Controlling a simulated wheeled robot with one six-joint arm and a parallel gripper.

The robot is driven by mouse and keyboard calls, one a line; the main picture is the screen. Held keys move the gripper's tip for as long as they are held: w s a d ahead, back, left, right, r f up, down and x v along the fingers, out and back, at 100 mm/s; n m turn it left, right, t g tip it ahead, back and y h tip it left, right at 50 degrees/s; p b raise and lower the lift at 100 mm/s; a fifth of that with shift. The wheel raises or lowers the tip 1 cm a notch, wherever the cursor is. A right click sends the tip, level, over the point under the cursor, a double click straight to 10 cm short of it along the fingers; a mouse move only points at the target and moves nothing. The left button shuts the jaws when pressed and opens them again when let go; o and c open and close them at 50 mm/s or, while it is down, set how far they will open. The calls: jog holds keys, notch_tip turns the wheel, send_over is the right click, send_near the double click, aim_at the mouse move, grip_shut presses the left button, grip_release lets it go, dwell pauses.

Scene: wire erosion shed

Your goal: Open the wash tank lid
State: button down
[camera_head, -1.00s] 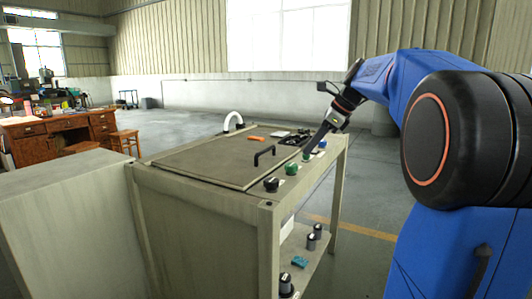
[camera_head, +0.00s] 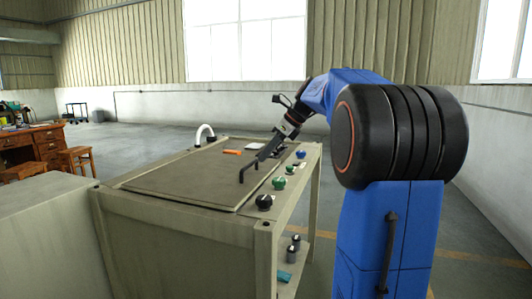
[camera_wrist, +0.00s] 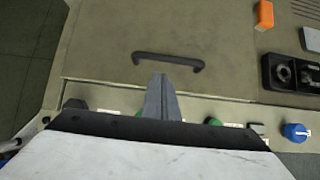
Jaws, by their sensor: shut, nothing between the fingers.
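The wash tank lid (camera_head: 185,178) is a flat grey-brown panel lying level on the tank top. It also fills the upper part of the wrist view (camera_wrist: 110,25). A black bar handle (camera_head: 250,168) stands near the lid's front edge, and the wrist view shows it whole (camera_wrist: 168,59). My gripper (camera_head: 263,156) is shut and empty, pointing down over the lid beside the handle. In the wrist view its fingertips (camera_wrist: 160,78) sit just below the middle of the handle. I cannot tell whether they touch it.
Black, green and blue knobs (camera_head: 264,201) line the tank's front rim. An orange block (camera_head: 233,151) and a black tray (camera_wrist: 290,73) with parts are on the top towards the far end. A white curved pipe (camera_head: 205,132) rises behind. Open floor lies beyond.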

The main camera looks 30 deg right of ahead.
aim_at(247, 177)
jog(key=x, duration=0.6)
jog(key=shift+w+a+f, duration=0.1)
jog(key=shift+w+f, duration=0.05)
jog(key=shift+f, duration=0.15)
jog(key=shift+r, duration=0.15)
